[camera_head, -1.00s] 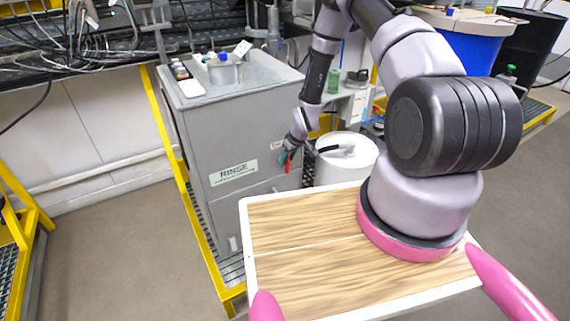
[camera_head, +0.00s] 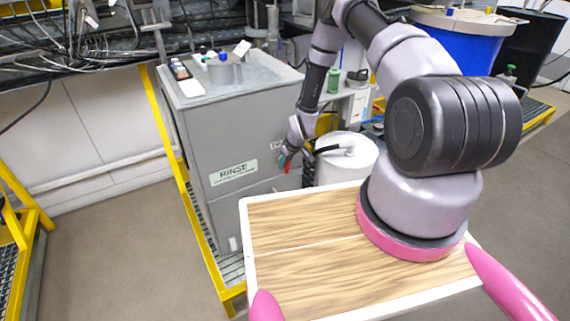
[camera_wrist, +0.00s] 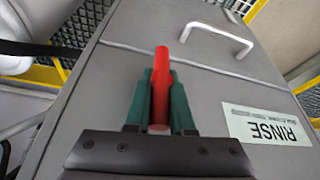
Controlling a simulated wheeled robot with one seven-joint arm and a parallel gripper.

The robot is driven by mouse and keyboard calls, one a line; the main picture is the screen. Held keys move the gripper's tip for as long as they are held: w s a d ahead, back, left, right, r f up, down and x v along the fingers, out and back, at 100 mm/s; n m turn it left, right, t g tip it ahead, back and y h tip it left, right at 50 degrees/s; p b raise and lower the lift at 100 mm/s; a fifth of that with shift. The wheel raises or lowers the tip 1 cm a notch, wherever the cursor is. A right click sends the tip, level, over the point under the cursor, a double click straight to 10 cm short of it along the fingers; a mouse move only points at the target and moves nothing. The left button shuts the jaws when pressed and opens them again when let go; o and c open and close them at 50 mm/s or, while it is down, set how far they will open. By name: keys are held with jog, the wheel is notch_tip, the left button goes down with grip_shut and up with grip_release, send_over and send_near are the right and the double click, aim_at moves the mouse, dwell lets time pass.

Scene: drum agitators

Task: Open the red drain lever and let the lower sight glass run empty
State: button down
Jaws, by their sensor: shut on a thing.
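The red drain lever (camera_wrist: 161,62) shows in the wrist view between the two green fingers of my gripper (camera_wrist: 160,100). My gripper is shut on it, and its red tip sticks out past the fingertips. In the head view my gripper (camera_head: 284,160) is at the right part of the grey cabinet's front, and a small red bit of the lever (camera_head: 287,168) shows below it. The lever's mount is hidden by the gripper. I cannot make out the lower sight glass in either view.
The grey cabinet (camera_head: 235,140) carries a RINSE label (camera_head: 233,173) and, in the wrist view, a white handle (camera_wrist: 220,38). A white drum (camera_head: 345,165) with a black hose stands close to the right of my gripper. Yellow rails (camera_head: 185,185) edge the cabinet's left side.

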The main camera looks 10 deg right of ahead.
jog(key=shift+d, duration=0.1)
jog(key=shift+r+m+g+y, duration=0.1)
jog(key=shift+m+g+y, duration=0.5)
jog(key=shift+y, duration=2.15)
jog(key=shift+r+m+g+y, duration=0.15)
jog(key=shift+m+y, duration=0.8)
jog(key=shift+y, duration=1.85)
jog(key=shift+m+g+y, duration=0.45)
jog(key=shift+m+y, duration=0.3)
jog(key=shift+y, duration=2)
jog(key=shift+a, duration=0.2)
jog(key=shift+s, duration=0.1)
jog(key=c, duration=0.8)
grip_release()
